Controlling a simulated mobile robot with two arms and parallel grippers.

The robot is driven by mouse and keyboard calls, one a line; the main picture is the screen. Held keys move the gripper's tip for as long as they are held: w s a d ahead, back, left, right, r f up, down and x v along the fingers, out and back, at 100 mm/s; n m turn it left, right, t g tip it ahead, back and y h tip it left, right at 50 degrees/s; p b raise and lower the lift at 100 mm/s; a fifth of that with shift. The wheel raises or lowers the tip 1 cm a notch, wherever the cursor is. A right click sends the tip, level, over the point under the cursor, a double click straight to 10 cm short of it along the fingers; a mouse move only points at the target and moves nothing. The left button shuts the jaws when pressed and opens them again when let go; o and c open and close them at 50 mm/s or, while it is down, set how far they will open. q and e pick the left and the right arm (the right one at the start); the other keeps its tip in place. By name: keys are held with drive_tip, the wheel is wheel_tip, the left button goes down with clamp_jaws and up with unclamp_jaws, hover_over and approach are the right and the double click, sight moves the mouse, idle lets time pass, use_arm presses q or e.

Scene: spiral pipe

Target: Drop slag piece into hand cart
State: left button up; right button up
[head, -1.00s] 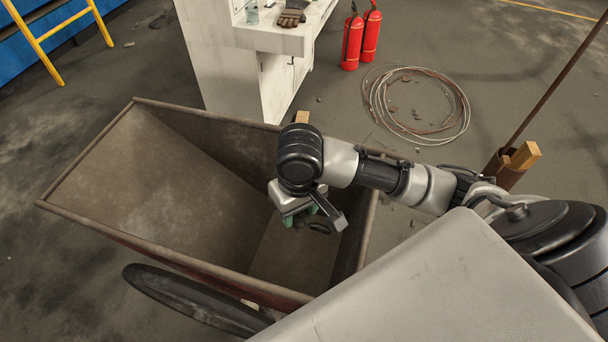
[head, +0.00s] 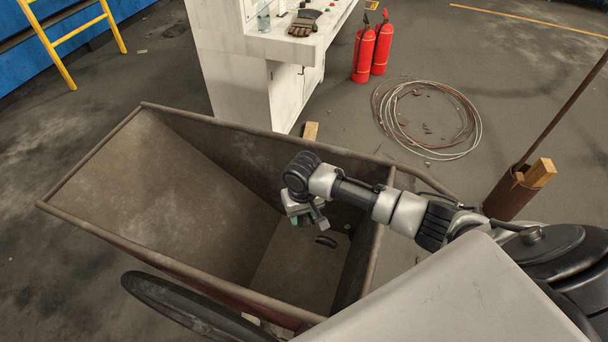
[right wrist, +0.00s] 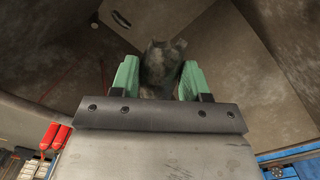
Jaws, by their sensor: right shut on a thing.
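The hand cart (head: 150,190) is a large, worn brown metal bin, open at the top, in the left and middle of the head view. My right gripper (head: 304,218) is inside its rim, towards the right end, pointing down. In the right wrist view its green fingers (right wrist: 160,78) are shut on a dark, rough slag piece (right wrist: 164,62), with the cart's walls beyond. The arm hides most of the slag piece in the head view. A dark curved shape shows just below the gripper; I cannot tell what it is. My left gripper is not in view.
A white cabinet (head: 228,75) stands behind the cart, with gloves (head: 304,22) on top. Two red fire extinguishers (head: 364,52) and a coil of wire (head: 388,128) are on the floor. A rusty holder (head: 510,196) with wood stands at the right.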

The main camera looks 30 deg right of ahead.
drive_tip(key=shift+m, duration=0.4)
drive_tip(key=w+r, duration=0.1)
drive_tip(key=w+d+r+p, duration=0.2)
drive_tip(key=w, duration=0.1)
drive_tip(key=shift+w+d+r, duration=0.1)
drive_tip(key=shift+d+r, duration=0.1)
drive_tip(key=shift+d, duration=0.05)
drive_tip(key=shift+w+d, duration=0.1)
drive_tip(key=shift+w, duration=0.05)
use_arm(q)
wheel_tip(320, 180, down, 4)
drive_tip(key=b, duration=0.7)
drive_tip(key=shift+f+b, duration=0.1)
drive_tip(key=shift+b, duration=0.2)
use_arm(e)
wheel_tip(320, 180, down, 6)
drive_tip(key=o, duration=1)
wheel_tip(320, 180, up, 11)
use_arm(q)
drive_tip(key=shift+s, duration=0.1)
use_arm(e)
drive_tip(key=shift+f, duration=0.2)
